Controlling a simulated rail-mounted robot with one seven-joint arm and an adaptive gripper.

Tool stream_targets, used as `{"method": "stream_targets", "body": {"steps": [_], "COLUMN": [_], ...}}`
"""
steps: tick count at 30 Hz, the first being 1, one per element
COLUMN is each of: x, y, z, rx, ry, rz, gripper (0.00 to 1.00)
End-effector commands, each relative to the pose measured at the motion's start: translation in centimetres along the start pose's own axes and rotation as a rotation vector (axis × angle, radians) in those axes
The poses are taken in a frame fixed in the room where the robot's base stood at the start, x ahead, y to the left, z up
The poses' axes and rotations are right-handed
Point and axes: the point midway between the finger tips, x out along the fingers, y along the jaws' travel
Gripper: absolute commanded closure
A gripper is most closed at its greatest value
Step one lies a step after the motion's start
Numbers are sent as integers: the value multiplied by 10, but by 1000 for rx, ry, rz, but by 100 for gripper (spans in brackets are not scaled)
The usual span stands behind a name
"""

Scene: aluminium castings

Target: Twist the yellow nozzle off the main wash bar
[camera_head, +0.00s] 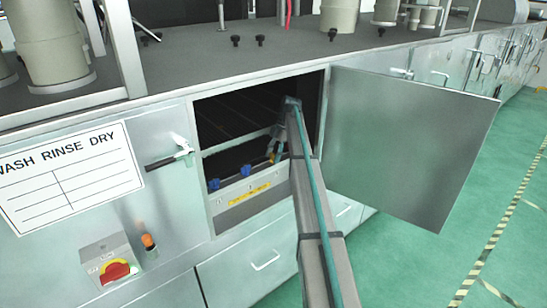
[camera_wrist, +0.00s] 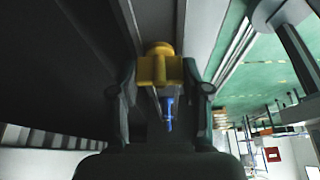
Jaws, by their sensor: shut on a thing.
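In the wrist view the yellow nozzle (camera_wrist: 160,70) is between the two dark fingers of my gripper (camera_wrist: 160,82), which is shut on it. A grey bar (camera_wrist: 155,20) runs up the picture behind the nozzle; I cannot tell whether the nozzle is still seated on it. In the head view my gripper (camera_head: 274,156) is inside the open cabinet, low near the front edge of the opening. The yellow nozzle is not clear there. Blue nozzles (camera_head: 246,170) sit in a row to the left of my gripper. A blue nozzle (camera_wrist: 169,112) also shows in the wrist view.
The cabinet door (camera_head: 408,146) stands open to the right of my arm. The opening's front panel has a yellow label (camera_head: 250,194). A handle (camera_head: 170,155) and a red rotary switch (camera_head: 114,270) are on the left. Green floor (camera_head: 500,230) is clear at right.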

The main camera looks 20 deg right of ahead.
Motion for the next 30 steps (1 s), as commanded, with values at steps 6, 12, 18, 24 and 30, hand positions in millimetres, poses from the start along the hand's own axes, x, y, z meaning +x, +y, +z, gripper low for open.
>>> {"method": "stream_targets", "body": {"steps": [6, 12, 18, 24, 30], "x": [0, 0, 0, -4, -8], "y": [0, -1, -1, 0, 0], "z": [0, 0, -1, -2, -4], "rx": [-46, -44, -43, -43, -42], "ry": [1, 1, 1, 1, 1], "rz": [-20, -19, -18, -18, -18], "gripper": [87, 87, 87, 87, 87]}}
